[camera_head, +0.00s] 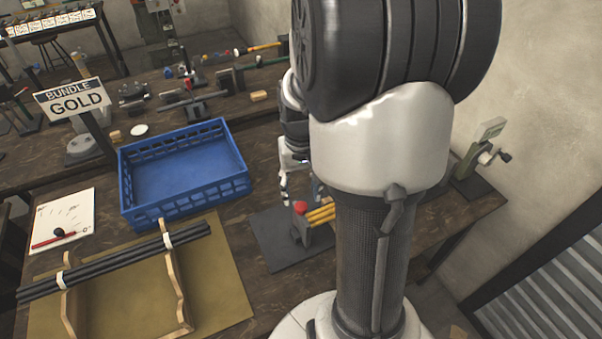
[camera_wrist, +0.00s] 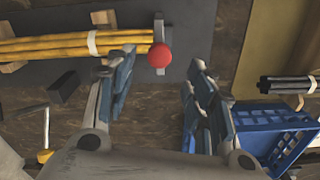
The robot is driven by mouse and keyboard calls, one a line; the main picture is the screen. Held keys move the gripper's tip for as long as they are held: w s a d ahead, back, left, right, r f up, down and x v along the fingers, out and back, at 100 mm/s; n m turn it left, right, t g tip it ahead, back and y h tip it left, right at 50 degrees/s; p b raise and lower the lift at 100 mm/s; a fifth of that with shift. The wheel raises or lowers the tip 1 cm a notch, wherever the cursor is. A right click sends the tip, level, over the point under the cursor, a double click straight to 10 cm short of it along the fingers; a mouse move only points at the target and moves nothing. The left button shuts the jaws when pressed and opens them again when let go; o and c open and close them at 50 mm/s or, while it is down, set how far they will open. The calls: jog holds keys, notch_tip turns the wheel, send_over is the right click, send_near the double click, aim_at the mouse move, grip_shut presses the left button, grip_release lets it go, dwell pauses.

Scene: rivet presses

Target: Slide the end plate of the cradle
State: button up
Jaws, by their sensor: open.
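The cradle holds a bundle of yellow rods (camera_head: 321,214) on a dark mat (camera_head: 272,243); my arm hides part of it in the head view. Its end plate (camera_head: 304,231) is a grey upright plate with a red ball knob (camera_head: 299,207) at the rod ends. In the wrist view the end plate (camera_wrist: 158,27), the red knob (camera_wrist: 160,56) and the yellow rods (camera_wrist: 70,46), with a white band round them, show at the top. My gripper (camera_head: 301,195) is open and empty. In the wrist view its fingertips (camera_wrist: 155,70) stand either side of the knob's line, apart from it.
A blue crate (camera_head: 185,208) stands empty left of the mat. Black rods (camera_head: 110,262) lie across wooden supports in front of it. A "BUNDLE GOLD" sign (camera_head: 75,99) stands behind. A hand-cranked device (camera_head: 480,160) is at the right table end. Tools lie farther back.

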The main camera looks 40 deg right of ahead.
notch_tip(320, 180, up, 7)
jog(key=shift+f, duration=0.1)
dwell(0.6)
